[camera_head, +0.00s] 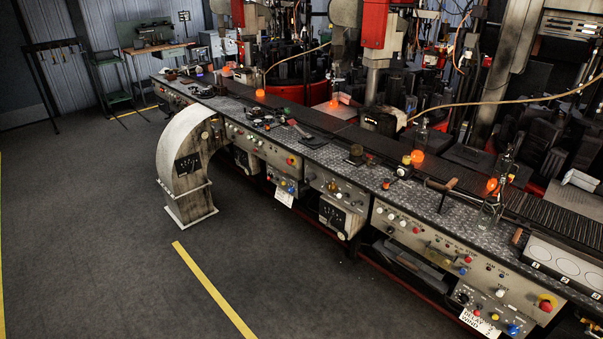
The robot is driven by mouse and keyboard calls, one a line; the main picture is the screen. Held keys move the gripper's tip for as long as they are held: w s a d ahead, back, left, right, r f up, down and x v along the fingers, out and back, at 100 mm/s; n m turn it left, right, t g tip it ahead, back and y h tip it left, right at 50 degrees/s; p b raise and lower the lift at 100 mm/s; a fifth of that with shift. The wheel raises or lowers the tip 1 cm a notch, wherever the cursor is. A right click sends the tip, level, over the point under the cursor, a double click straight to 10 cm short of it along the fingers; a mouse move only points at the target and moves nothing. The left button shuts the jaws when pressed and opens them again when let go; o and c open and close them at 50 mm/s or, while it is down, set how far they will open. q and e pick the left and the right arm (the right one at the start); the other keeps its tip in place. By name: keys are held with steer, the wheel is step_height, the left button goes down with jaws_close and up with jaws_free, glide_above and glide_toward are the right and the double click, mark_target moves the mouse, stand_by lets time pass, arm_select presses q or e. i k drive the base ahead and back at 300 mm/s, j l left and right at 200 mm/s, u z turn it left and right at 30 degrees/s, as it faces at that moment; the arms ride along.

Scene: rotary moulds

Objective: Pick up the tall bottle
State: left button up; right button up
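A clear glass bottle, tall and see-through, stands upright on the patterned metal worktop (460,214) toward the right. Its lower body (490,212) is near the worktop's middle and its narrow upper part rises up and to the right. Its outline is faint against the dark machinery, and I cannot tell whether a second bottle overlaps it. A smaller clear glass bottle (421,135) stands farther back, to its left. Neither of my grippers is in view.
Orange glowing pieces (417,158) sit along the line. A wooden-handled tool (441,185) lies left of the tall bottle. A panel with numbered white circles (567,265) is to its right. Control panels (430,245) face the open floor (110,240). A curved pale stand (183,150) juts out.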

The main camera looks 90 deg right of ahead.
mark_target(492, 204)
steer(key=z, duration=4.2)
steer(key=i+l+u, duration=0.1)
steer(key=i+u, duration=0.2)
steer(key=i, duration=1.65)
